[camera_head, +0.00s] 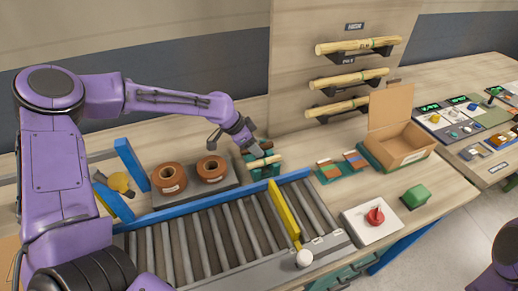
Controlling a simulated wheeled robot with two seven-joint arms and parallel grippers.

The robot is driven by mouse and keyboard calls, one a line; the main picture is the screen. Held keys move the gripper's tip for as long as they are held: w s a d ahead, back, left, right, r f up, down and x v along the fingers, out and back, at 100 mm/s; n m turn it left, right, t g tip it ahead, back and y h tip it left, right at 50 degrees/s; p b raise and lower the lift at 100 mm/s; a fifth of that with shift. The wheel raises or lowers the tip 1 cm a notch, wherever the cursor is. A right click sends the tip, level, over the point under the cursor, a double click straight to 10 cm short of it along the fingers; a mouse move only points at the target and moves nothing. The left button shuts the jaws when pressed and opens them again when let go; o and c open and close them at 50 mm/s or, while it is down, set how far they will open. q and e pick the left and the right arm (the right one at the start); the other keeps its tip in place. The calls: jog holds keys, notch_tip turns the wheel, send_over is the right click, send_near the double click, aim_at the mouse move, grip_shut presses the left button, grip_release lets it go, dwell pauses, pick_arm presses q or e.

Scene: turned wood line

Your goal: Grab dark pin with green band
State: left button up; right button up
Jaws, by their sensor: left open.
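My left gripper (256,150) comes in from the upper left and is open just above a small green cradle (258,173). A short wooden pin (264,161) lies across that cradle, close below the fingers. The pin looks light tan; a band on it is too small to make out, and the gripper partly hides it. I cannot pick out a clearly dark pin with a green band. My right gripper is out of view.
A roller conveyor (210,241) with blue rails and a yellow bar (284,212) fills the front. Brown spools (169,178) stand left of the cradle. A cardboard box (402,150), a red knob (375,216) and a green block (416,196) are right. Wall racks hold long rods (358,46).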

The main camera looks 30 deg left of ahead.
pick_arm(q)
grip_shut()
